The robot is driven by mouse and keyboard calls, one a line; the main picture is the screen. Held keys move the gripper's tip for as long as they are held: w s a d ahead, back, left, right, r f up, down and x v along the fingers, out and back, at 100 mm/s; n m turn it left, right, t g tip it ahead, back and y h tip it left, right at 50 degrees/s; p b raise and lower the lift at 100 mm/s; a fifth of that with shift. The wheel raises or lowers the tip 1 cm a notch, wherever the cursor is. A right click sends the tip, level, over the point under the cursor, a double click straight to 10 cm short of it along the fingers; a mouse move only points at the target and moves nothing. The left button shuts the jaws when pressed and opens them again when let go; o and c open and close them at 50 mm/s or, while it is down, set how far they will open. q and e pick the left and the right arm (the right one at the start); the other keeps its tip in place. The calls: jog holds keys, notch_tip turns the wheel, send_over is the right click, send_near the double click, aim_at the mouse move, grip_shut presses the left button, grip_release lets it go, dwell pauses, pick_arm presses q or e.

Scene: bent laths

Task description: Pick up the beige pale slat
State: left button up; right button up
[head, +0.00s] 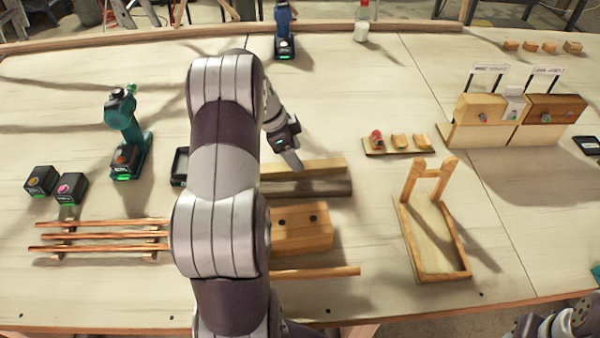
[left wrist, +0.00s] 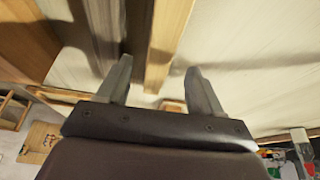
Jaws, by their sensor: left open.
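The beige pale slat (head: 322,166) lies on the table just behind a dark grey-brown slat (head: 318,187), its left part hidden by my left arm. My left gripper (head: 293,162) is open and points down at the beige slat. In the left wrist view, the beige slat (left wrist: 168,38) runs between the two spread fingers (left wrist: 159,66) of my left gripper, with space to the right finger. The dark slat (left wrist: 138,28) lies beside it, near the left finger. My right gripper is not in view; only part of my right arm shows at the lower right.
In front are a wooden block with dark holes (head: 316,224) and a thin wooden strip (head: 330,271). Copper rods (head: 100,236) lie on supports at left. A wooden frame with an upright (head: 433,240) stands right. Green (head: 125,130) and blue (head: 284,30) tools stand further back.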

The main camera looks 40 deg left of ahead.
pick_arm(q)
jog(key=x, duration=0.4)
jog(key=shift+w, duration=0.15)
jog(key=shift+r, duration=0.1)
jog(key=c, duration=1.2)
jog(key=shift+p, duration=0.3)
